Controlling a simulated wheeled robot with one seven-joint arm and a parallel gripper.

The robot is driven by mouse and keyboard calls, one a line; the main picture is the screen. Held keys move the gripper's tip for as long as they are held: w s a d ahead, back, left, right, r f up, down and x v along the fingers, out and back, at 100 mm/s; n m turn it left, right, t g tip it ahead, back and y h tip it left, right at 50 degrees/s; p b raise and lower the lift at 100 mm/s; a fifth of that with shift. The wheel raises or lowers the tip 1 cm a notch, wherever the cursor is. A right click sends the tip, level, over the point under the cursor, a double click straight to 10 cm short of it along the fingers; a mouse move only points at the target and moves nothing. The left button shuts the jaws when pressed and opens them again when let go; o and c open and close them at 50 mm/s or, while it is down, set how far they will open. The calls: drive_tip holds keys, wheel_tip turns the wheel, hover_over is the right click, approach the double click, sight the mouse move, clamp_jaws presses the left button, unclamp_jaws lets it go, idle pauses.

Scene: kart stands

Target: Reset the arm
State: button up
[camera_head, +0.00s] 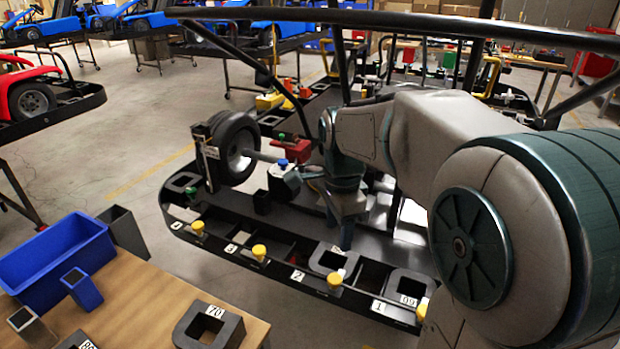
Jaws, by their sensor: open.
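My arm reaches in from the right over the kart stand (190,243). My gripper (344,228) is at its far end, small and dark against the black stand. It points down above the front part of the stand, near the slot labelled 2. It is open, and I see nothing held in it. The exact gap between its fingers is hard to make out.
A wheel (236,148) stands upright on the stand, left of my gripper. Yellow knobs (259,252) line the stand's front edge. Black frame bars cross above my arm. A wooden table (150,300) at lower left holds a blue bin (55,262). Open floor lies left.

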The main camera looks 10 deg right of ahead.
drive_tip(key=s+f+n+t, duration=0.2)
drive_tip(key=s+f+n, duration=0.1)
drive_tip(key=s+n, duration=1)
drive_tip(key=shift+s+f+n+t, duration=0.3)
drive_tip(key=shift+n+t, duration=0.1)
drive_tip(key=shift+n, duration=1.2)
